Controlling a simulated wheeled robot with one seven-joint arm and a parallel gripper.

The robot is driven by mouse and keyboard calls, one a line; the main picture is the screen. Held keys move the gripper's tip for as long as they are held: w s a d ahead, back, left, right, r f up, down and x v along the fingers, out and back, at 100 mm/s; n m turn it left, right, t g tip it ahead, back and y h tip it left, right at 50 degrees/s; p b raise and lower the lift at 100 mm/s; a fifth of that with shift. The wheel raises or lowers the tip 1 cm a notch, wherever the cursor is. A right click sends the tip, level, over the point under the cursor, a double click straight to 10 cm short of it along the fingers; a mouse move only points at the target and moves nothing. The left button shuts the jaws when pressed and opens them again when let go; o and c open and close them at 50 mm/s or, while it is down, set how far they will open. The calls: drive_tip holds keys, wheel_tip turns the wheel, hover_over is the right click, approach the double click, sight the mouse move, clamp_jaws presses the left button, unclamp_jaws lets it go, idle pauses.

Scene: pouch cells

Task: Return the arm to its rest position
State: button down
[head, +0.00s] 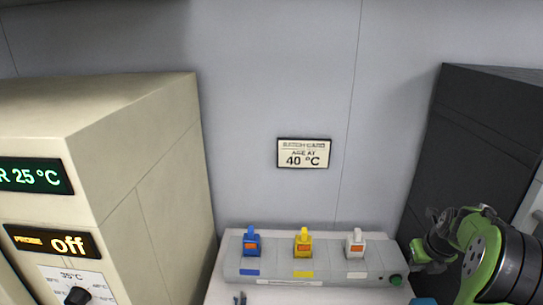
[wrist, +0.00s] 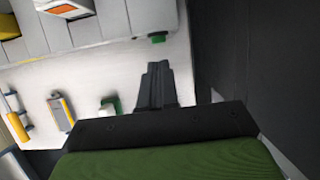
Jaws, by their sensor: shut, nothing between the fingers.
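My gripper (wrist: 157,82) shows in the wrist view with its dark fingers together and nothing between them. It is over the white bench top (wrist: 180,50), beside the grey rack (wrist: 112,18). In the head view my green and black arm is bent at the right edge, in front of the dark cabinet; I cannot make out the fingertips there.
The grey rack holds blue (head: 252,243), yellow (head: 303,243) and white (head: 355,243) pieces, with a green button (head: 396,280). A cream cabinet (head: 150,150) stands left, a dark cabinet (head: 470,130) right. A wall sign (head: 303,153) reads 40 °C. Small items lie on the bench.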

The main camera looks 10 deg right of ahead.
drive_tip(key=s+a+r+n+p, duration=0.1)
drive_tip(key=a+r+n, duration=0.4)
drive_tip(key=a+n, duration=0.25)
drive_tip(key=s+a+r+n, duration=0.2)
drive_tip(key=a+r+n, duration=0.2)
drive_tip(key=a+n, duration=0.3)
drive_tip(key=s+a+r+n+p, duration=0.1)
drive_tip(key=a+r+n, duration=0.45)
drive_tip(key=a, duration=0.35)
drive_tip(key=s+a+n+t+y+p, duration=0.1)
drive_tip(key=s+a+n, duration=0.9)
drive_tip(key=s+n, duration=0.4)
drive_tip(key=n, duration=0.5)
drive_tip(key=shift+s, duration=0.3)
